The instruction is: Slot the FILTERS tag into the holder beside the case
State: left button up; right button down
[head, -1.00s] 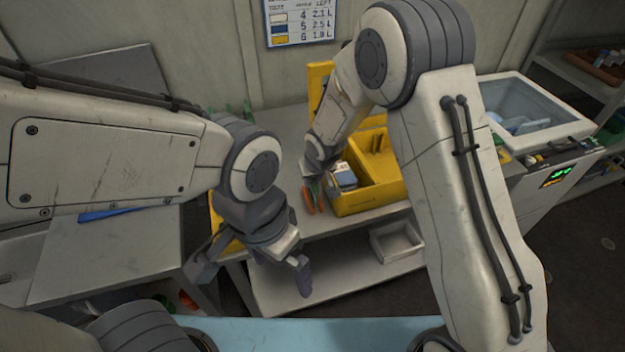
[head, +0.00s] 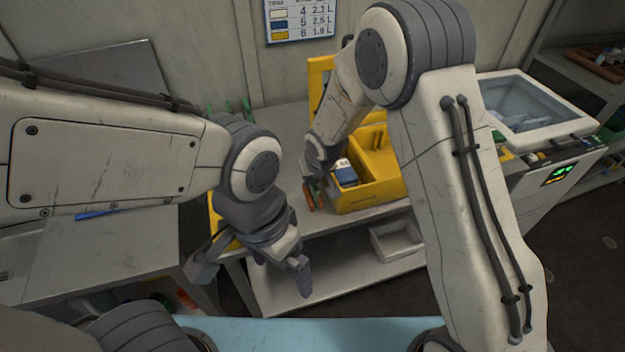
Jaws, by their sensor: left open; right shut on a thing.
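The yellow case (head: 375,190) stands open on the bench, with blue and white packs (head: 345,173) in its left part. My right gripper (head: 314,186) points down at the case's left side. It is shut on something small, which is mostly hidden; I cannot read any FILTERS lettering. A small orange piece (head: 313,196) shows at its fingertips, close against the case's left wall; I cannot tell whether it is the tag or part of the holder. My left gripper (head: 252,274) is open and empty, lower and to the left, in front of the bench's front edge.
A grey bench (head: 285,130) carries the case, with a lower shelf (head: 300,285) holding a white tray (head: 397,240). A chart (head: 300,20) hangs on the wall. My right arm blocks the case's right side.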

jog(key=shift+f+b, duration=0.35)
jog(key=shift+b, duration=0.1)
dwell(0.7)
dwell(0.5)
jog(key=c, duration=0.7)
grip_release()
jog(key=shift+c, duration=0.2)
jog(key=o, duration=0.4)
notch_tip(320, 180, up, 16)
jog(key=p, duration=1.3)
